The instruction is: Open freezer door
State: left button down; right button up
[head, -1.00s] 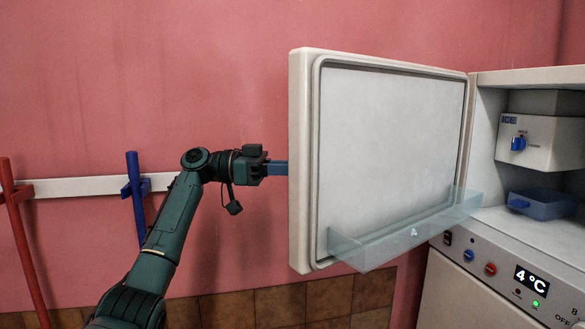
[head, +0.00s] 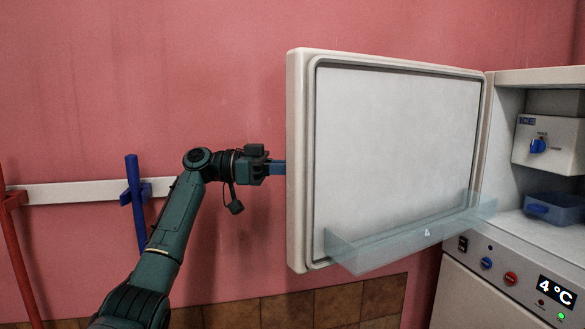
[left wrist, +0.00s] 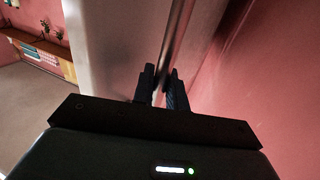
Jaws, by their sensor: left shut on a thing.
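The freezer door (head: 395,150) stands wide open in the head view, its white inner face toward me, with a clear shelf (head: 400,238) along its lower edge. My left gripper (head: 279,167) reaches in from the left to the door's outer side, and its fingertips are hidden behind the door edge. In the left wrist view my left gripper (left wrist: 162,88) is shut on a thin upright metal bar, the door handle (left wrist: 177,45). The freezer compartment (head: 510,120) is open at the right. My right gripper is not in view.
Inside the freezer are an ice unit (head: 548,143) and a blue tray (head: 553,207). A control panel (head: 510,278) reading 4 °C sits below. Red (head: 22,260) and blue (head: 136,203) poles stand by the pink wall at left.

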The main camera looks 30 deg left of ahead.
pick_arm(q)
jog(key=c, duration=1.5)
grip_release()
jog(key=b+v, duration=0.1)
jog(key=v, duration=0.6)
jog(key=shift+a, duration=0.25)
jog(key=shift+s, duration=0.1)
